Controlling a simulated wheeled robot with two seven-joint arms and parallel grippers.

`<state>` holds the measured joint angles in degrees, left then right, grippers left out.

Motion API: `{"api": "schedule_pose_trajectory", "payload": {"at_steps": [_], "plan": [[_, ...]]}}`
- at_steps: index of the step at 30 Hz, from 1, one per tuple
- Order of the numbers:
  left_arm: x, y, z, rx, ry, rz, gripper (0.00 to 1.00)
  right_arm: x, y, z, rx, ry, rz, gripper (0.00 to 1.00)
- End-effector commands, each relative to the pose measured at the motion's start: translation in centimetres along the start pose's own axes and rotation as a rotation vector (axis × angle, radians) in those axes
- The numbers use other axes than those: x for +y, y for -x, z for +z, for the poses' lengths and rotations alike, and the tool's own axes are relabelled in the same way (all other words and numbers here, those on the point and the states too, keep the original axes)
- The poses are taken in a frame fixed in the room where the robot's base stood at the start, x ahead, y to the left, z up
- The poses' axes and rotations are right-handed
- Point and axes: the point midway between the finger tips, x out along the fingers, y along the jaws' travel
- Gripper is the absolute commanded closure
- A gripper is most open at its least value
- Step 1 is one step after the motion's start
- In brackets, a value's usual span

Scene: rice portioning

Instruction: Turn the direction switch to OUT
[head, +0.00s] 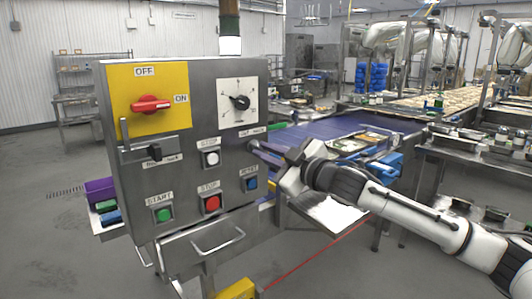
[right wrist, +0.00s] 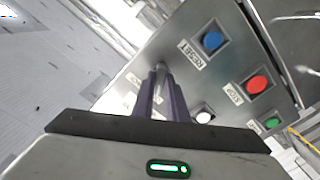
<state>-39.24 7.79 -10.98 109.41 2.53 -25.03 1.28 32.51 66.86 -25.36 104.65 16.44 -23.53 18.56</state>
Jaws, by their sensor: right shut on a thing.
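A grey control panel (head: 192,180) stands at the left of centre in the head view. My right gripper (head: 256,147) reaches in from the right to the panel's right side, just under a small white label (head: 252,131) whose text is too small to read surely. Its fingers are shut on a small knob there, which I take to be the direction switch; they hide most of it, so its setting cannot be told. In the right wrist view the purple fingers (right wrist: 162,75) meet at the panel face. My left gripper is not in view.
Close by are a blue RESET button (head: 251,184), a red STOP button (head: 211,203), a white button (head: 211,158) and a green START button (head: 163,214). A red OFF/ON switch (head: 150,104) and a dial (head: 240,102) sit above. A conveyor (head: 310,130) runs behind.

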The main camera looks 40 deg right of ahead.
Motion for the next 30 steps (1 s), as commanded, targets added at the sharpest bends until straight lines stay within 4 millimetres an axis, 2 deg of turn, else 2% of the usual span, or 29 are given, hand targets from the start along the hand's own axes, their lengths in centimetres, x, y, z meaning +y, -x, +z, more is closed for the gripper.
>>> {"api": "schedule_pose_trajectory", "payload": {"at_steps": [1,3,4,14,17,26,30], "plan": [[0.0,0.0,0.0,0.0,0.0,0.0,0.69,0.1,0.0,-0.1,0.002,0.006,0.002,0.82],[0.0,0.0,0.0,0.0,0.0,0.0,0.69,0.1,0.0,-0.1,0.001,0.005,0.002,0.71],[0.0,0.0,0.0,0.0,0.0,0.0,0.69,0.1,0.0,-0.1,0.001,0.004,0.001,0.69],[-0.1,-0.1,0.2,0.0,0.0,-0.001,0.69,0.0,0.2,0.1,0.0,0.002,0.0,0.69],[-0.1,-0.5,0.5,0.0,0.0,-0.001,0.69,-0.1,0.9,0.3,-0.002,0.003,0.001,0.69],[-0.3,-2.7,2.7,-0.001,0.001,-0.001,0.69,-0.4,5.1,0.6,-0.004,0.009,-0.002,0.69],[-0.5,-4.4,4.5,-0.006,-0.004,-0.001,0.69,-0.1,6.1,1.1,-0.005,0.0,0.008,0.69]]}}
